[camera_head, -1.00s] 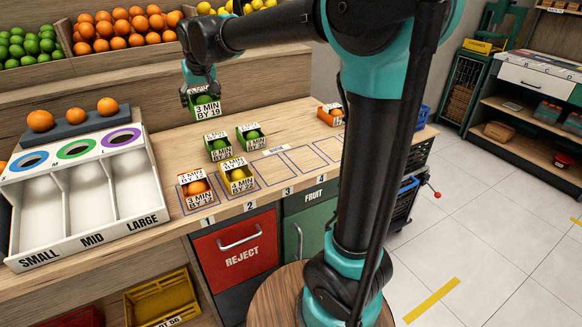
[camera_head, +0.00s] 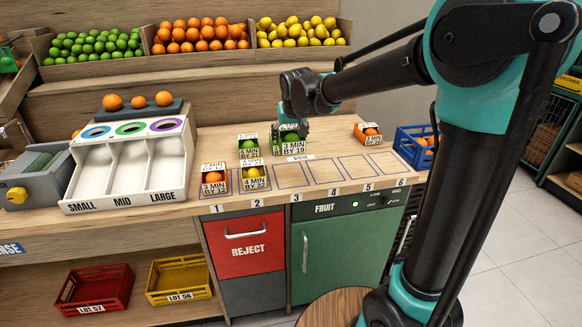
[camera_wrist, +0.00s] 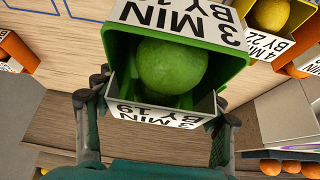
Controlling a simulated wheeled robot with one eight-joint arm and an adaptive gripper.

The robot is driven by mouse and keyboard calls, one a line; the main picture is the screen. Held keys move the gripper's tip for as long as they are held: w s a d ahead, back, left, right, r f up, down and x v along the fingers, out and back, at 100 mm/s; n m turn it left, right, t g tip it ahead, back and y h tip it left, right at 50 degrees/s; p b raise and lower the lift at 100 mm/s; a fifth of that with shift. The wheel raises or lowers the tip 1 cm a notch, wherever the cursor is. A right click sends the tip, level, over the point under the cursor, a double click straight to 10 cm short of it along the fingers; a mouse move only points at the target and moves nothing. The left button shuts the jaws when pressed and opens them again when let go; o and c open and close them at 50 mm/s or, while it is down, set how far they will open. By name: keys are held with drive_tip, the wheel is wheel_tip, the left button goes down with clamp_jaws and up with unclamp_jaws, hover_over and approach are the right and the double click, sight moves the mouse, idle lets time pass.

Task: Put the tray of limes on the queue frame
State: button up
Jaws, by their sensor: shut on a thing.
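My gripper (camera_head: 292,122) is shut on a green tray (camera_head: 288,150) holding a lime (camera_wrist: 172,66), labelled "3 MIN BY 19". In the wrist view the fingers (camera_wrist: 162,104) grip the tray from both sides. The tray is low over the counter, behind squares 3 and 4 of the queue frame (camera_head: 335,172); I cannot tell whether it touches. Another green lime tray (camera_head: 249,153) stands to its left. An orange tray (camera_head: 214,188) is in square 1 and a yellow lemon tray (camera_head: 253,184) in square 2. Squares 3 to 6 look empty.
A white sorter (camera_head: 128,165) stands at the left. Another orange tray (camera_head: 368,138) and a blue crate (camera_head: 415,150) are at the right. Fruit bins line the back.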

sight(292, 148)
wheel_tip(292, 148, down, 12)
drive_tip(key=shift+a+r, duration=0.1)
drive_tip(key=shift+r, duration=0.1)
drive_tip(key=shift+f, duration=0.1)
idle(0.3)
drive_tip(key=o, duration=1.3)
drive_tip(key=v, duration=1.2)
drive_tip(key=s+d+f+m+h, duration=0.1)
drive_tip(key=s+d+f, duration=0.25)
drive_tip(key=d, duration=0.35)
drive_tip(key=s+d+f+m, duration=0.1)
drive_tip(key=s+d+f, duration=0.25)
drive_tip(key=d, duration=0.45)
drive_tip(key=shift+m+g+h, duration=0.3)
drive_tip(key=shift+m+g, duration=0.2)
drive_tip(key=shift+g, duration=0.3)
drive_tip(key=s+d+f, duration=0.2)
drive_tip(key=s+d, duration=0.1)
drive_tip(key=s, duration=0.2)
drive_tip(key=s+d+f, duration=0.3)
drive_tip(key=s, duration=0.1)
drive_tip(key=s+d+f, duration=0.3)
drive_tip(key=s, duration=0.2)
drive_tip(key=shift+s+d+f, duration=0.25)
drive_tip(key=shift+s, duration=0.05)
